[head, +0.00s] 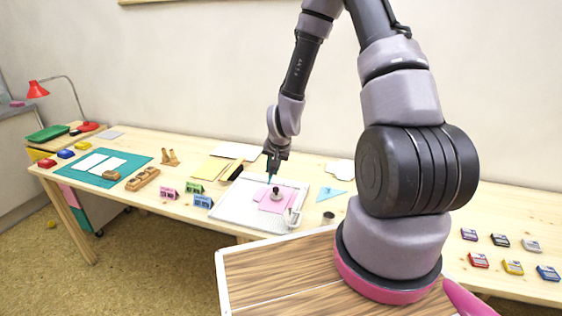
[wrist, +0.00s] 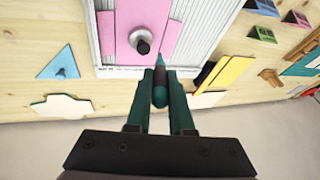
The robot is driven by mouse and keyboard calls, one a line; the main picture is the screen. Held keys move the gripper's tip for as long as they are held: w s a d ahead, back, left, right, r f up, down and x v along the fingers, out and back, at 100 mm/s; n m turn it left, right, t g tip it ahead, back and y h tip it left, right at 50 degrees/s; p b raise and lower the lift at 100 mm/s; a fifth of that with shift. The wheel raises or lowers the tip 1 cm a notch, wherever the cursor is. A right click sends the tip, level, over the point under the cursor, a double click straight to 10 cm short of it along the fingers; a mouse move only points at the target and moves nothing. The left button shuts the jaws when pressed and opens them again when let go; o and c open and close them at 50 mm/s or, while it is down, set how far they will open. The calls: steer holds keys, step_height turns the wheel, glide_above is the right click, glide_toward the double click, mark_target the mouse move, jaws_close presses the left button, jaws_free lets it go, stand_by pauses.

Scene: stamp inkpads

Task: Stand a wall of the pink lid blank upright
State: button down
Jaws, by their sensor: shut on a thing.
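The pink lid blank (head: 265,205) lies on the white grooved board (head: 232,211); it also shows at the top of the wrist view (wrist: 115,50). Its visible walls look flat. A dark round weight with a knob (head: 277,195) sits on its middle, also in the wrist view (wrist: 142,42).
A blue triangle (head: 329,194) and a small dark cylinder (head: 328,217) are right of the board. Pink, green and blue small boxes (head: 203,202) stand left. Yellow and white sheets (head: 210,168) and a black-ended item (head: 232,173) lie behind left. Inkpads (head: 513,267) lie far right.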

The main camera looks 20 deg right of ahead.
steer(key=s+a+m+h, duration=0.3)
steer(key=a+m, duration=0.5)
steer(key=a, duration=0.3)
steer(key=shift+s+a+f+t+h, duration=0.2)
steer(key=shift+s+f+t+h, duration=0.15)
steer(key=shift+h, duration=0.35)
